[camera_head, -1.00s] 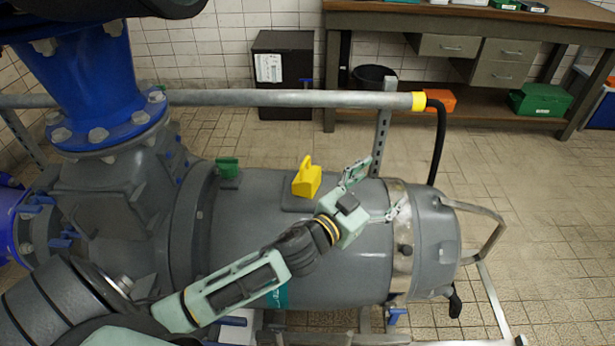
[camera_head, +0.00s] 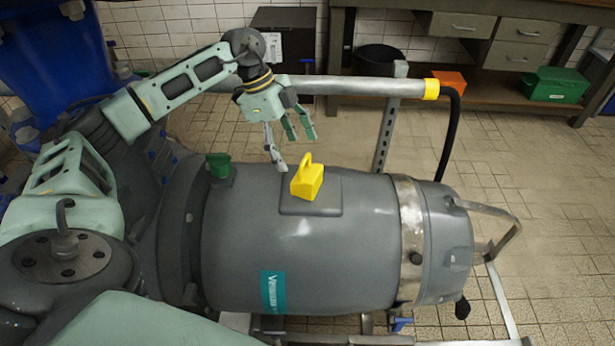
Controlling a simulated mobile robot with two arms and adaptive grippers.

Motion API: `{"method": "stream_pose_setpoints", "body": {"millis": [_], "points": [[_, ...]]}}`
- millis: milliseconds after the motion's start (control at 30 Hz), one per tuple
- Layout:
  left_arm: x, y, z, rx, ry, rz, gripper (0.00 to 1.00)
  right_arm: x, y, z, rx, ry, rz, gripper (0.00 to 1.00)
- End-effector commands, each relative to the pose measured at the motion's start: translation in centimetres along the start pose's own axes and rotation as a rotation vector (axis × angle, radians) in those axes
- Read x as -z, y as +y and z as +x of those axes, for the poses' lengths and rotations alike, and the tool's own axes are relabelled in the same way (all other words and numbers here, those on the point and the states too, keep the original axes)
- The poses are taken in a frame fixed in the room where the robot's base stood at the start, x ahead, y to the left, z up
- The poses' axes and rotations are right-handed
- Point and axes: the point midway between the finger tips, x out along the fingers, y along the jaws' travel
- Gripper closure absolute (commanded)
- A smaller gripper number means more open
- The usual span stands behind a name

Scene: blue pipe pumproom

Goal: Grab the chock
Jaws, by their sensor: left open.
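The yellow chock (camera_head: 308,182), a wedge-like block with a loop handle on top, sits on a flat pad on top of the grey pump body (camera_head: 270,235). My left gripper (camera_head: 294,152) is above and just left of the chock, pointing down. Its fingers are spread open with nothing between them. One fingertip is close to the chock's left side; I cannot tell if it touches. My right gripper is not in view.
A horizontal grey pipe (camera_head: 360,86) with a yellow end band runs behind the pump, close to my left wrist. A green fitting (camera_head: 218,165) stands on the pump left of the chock. A workbench (camera_head: 470,93) is at the back.

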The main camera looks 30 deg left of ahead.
Motion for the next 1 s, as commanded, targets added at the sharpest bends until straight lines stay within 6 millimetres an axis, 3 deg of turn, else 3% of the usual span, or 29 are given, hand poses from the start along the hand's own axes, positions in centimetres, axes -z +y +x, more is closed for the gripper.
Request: {"method": "stream_pose_setpoints", "body": {"millis": [500,767,1000], "points": [[0.9,0.2,6.7,-0.001,0.005,0.005,0.22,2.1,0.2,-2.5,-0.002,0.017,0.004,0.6],[0.9,0.2,7.0,-0.001,0.005,0.005,0.22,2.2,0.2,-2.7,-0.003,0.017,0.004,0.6],[0.9,0.2,7.0,-0.001,0.005,0.006,0.41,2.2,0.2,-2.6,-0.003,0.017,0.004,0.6]]}}
